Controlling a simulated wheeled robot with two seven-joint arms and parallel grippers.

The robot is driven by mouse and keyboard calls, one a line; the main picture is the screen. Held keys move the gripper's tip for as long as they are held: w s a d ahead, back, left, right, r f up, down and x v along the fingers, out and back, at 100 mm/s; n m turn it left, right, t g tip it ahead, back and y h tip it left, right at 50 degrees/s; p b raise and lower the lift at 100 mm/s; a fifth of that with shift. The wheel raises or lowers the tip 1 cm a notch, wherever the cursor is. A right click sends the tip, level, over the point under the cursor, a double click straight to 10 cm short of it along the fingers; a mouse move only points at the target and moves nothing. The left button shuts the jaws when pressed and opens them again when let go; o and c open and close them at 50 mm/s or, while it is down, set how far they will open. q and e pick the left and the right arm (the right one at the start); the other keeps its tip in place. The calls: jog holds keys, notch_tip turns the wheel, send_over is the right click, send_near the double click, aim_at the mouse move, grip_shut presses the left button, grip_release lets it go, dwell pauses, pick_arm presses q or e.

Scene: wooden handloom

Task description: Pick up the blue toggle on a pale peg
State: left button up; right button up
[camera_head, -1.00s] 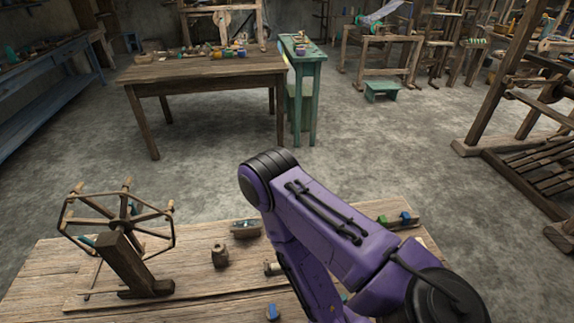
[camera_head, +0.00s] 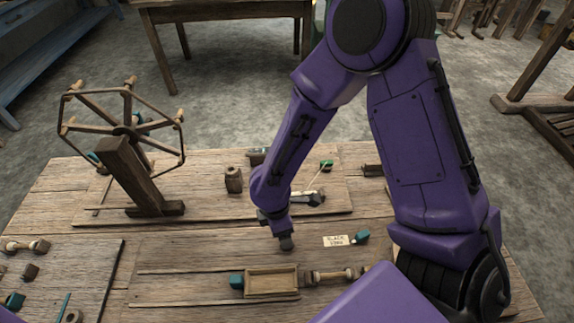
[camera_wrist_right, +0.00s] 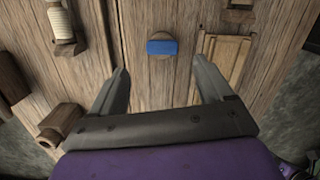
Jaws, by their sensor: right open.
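The blue toggle (camera_wrist_right: 162,47) shows in the right wrist view as a small bright blue block above the wooden board. It lies just ahead of the gap between my right fingers, apart from both; the peg under it is hard to make out. My right gripper (camera_wrist_right: 159,66) is open and empty. In the head view my right gripper (camera_head: 287,242) points down over the bench, small and dark. I cannot make out the blue toggle in the head view. My left gripper is not in view.
A wooden tray (camera_head: 271,269) and a teal piece (camera_head: 237,282) lie near the front. A label card (camera_head: 336,240) lies right of the gripper. A wooden winder (camera_head: 128,160) stands at the left. In the wrist view a thread-wound spool (camera_wrist_right: 61,22) lies at the left.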

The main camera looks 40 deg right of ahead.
jog(key=f, duration=0.1)
jog(key=f+b, duration=0.1)
jog(key=f, duration=0.3)
jog(key=shift+s+d+f+b, duration=0.25)
jog(key=shift+s+d+b, duration=0.05)
jog(key=shift+s+d, duration=0.1)
jog(key=shift+d+f, duration=0.1)
jog(key=shift+f, duration=0.35)
jog(key=shift+r, duration=0.1)
jog(key=shift+c, duration=0.4)
jog(key=c, duration=1.1)
jog(key=shift+c, duration=0.2)
